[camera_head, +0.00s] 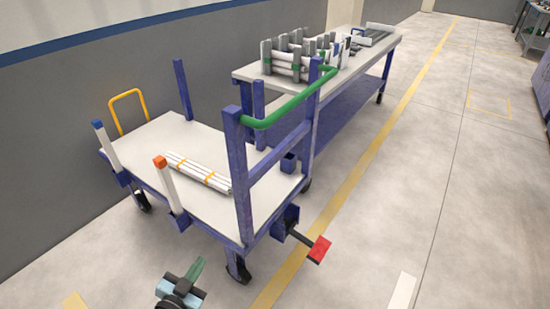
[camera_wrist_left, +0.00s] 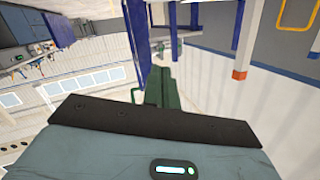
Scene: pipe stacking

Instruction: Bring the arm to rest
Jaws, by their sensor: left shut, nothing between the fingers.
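My left gripper (camera_head: 196,268) shows at the bottom of the head view, in front of the cart's near side. Its green fingers are together with nothing between them. In the left wrist view the shut fingers (camera_wrist_left: 160,85) stand up from the dark palm edge. My right gripper is in neither view. A blue-framed cart (camera_head: 150,135) with a pale deck stands beyond my left gripper. A bundle of white pipes (camera_head: 198,172) with yellow bands lies on its deck. The gripper is apart from cart and pipes.
Posts with orange (camera_head: 160,162) and blue (camera_head: 98,124) tops rise from the cart's edge. A green handle bar (camera_head: 290,106) and a red pedal (camera_head: 319,250) are at its right. A workbench (camera_head: 352,74) holding racked pipes stands behind. Floor at right (camera_head: 440,190) is clear.

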